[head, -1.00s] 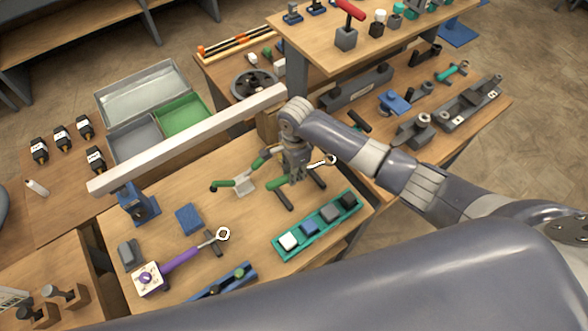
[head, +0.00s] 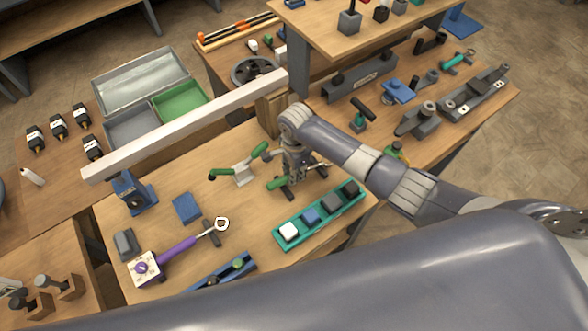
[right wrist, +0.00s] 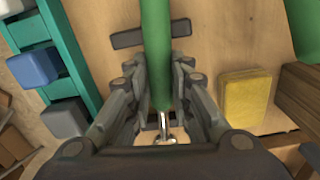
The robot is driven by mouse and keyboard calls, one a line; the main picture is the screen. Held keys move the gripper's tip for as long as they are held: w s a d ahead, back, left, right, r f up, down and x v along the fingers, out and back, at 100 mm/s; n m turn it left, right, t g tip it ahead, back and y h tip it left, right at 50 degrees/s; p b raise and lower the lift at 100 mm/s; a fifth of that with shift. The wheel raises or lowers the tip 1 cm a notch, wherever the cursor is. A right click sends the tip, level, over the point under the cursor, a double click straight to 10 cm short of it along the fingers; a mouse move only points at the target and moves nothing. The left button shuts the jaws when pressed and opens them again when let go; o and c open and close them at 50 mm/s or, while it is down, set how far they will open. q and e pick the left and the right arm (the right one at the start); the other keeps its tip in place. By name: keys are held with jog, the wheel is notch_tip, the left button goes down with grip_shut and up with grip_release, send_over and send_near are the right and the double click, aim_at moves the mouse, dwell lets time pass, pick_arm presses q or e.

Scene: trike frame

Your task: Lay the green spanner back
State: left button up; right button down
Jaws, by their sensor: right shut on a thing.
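The green spanner's handle (head: 276,184) sticks out to the left of my right gripper (head: 292,180), and its metal end (head: 322,165) shows to the right. The gripper points down and is shut on the spanner. In the right wrist view the green handle (right wrist: 157,50) runs between the fingers (right wrist: 160,105), with a bit of metal shaft near the palm. A dark rest bar (head: 288,194) lies below the handle; it also shows in the right wrist view (right wrist: 128,39). I cannot tell whether the spanner touches it. My left gripper is not in view.
A teal tray (head: 336,216) with several blocks stands in front of the spanner. A purple spanner (head: 178,247) lies to the left. A green-handled clamp (head: 243,173) is close by. A yellow block (right wrist: 245,97) is beside the gripper. A long pale beam (head: 185,127) crosses behind.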

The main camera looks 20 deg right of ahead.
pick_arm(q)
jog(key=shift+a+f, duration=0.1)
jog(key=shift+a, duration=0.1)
pick_arm(e)
jog(key=shift+f, duration=0.2)
jog(key=c, duration=1.4)
grip_release()
jog(key=shift+o, duration=0.2)
notch_tip(320, 180, up, 12)
jog(key=shift+d, duration=0.15)
jog(key=shift+f, duration=0.1)
